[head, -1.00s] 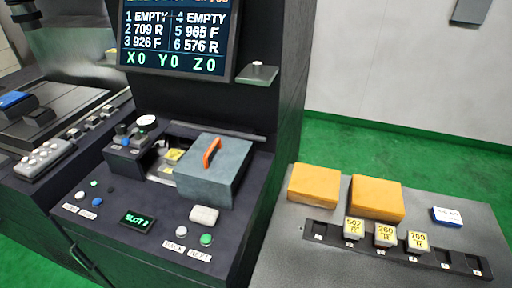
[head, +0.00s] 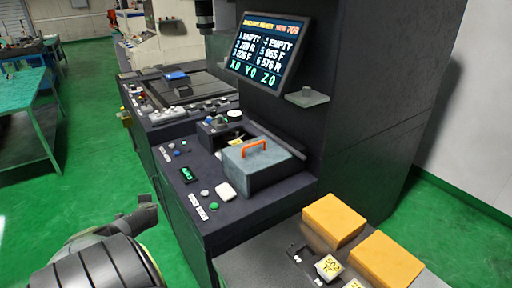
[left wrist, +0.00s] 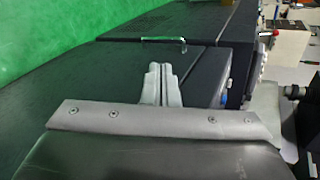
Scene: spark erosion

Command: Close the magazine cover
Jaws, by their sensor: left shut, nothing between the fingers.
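The magazine cover (head: 262,172) is a grey box-shaped lid with an orange handle (head: 255,149) on top, on the dark console. To its left the magazine opening shows a yellow-labelled piece (head: 236,141), so the opening is partly uncovered. My left arm comes in at the bottom left of the head view, apart from the cover. In the left wrist view my left gripper (left wrist: 161,84) has its fingers together and empty, over dark machine panels with a metal bar handle (left wrist: 150,40). The cover cannot be made out there. My right gripper is not in view.
A screen (head: 268,48) stands behind the cover, with a small shelf (head: 307,97) beside it. Orange blocks (head: 334,220) and labelled pieces sit on the grey table at right.

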